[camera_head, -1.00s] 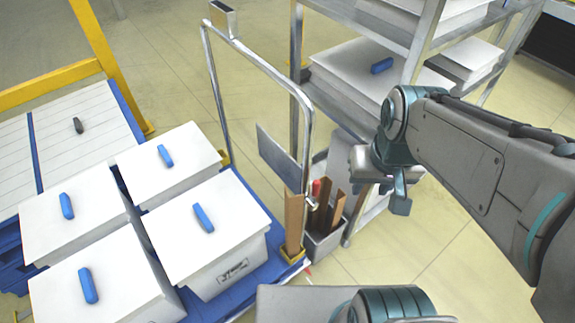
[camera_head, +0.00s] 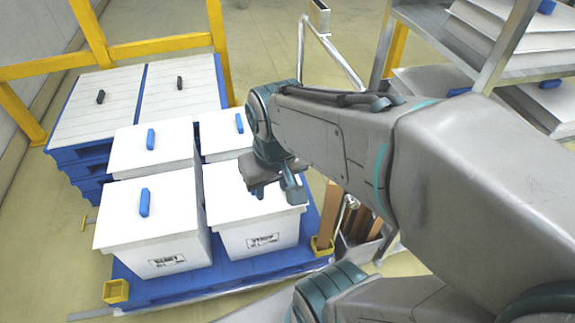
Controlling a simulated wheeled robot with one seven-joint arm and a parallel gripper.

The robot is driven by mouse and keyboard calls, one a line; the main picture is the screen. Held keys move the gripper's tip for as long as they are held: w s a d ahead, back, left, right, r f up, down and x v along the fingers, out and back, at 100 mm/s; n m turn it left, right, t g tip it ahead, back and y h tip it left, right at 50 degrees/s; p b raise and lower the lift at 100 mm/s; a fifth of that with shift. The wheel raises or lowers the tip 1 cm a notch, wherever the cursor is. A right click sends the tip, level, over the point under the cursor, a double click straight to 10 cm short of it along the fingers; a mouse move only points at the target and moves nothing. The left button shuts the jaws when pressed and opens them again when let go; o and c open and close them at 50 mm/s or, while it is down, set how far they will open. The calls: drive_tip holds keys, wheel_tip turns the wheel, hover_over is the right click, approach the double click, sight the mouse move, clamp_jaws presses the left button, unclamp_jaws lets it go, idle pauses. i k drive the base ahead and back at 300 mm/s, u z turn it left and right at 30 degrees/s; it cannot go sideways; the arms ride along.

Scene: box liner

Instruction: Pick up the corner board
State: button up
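Brown corner boards (camera_head: 362,226) stand upright in a grey bin (camera_head: 368,251) right of the pallet, partly hidden behind my arm. Another brown corner board (camera_head: 329,214) stands upright at the pallet's front right corner, in a yellow corner holder (camera_head: 322,247). My gripper (camera_head: 278,190) hangs above the front right white box, left of that board and apart from it. Nothing shows held in it. Its fingers are small and partly overlapped by the wrist, so I cannot tell whether they are open.
White lidded boxes (camera_head: 152,220) with blue handles stand on a blue pallet (camera_head: 217,277). An empty yellow corner holder (camera_head: 116,291) sits at its front left. A metal frame (camera_head: 300,50) and shelf rack (camera_head: 505,45) stand behind my arm. Yellow rails (camera_head: 160,46) bound the back left.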

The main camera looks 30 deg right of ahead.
sight(347, 211)
drive_tip(key=u, duration=0.15)
drive_tip(key=k, duration=0.9)
drive_tip(key=z, duration=1.05)
drive_tip(key=i, duration=1)
drive_tip(key=u, duration=1.7)
drive_tip(key=k, duration=0.7)
drive_tip(key=z, duration=1.2)
drive_tip(key=i, duration=0.15)
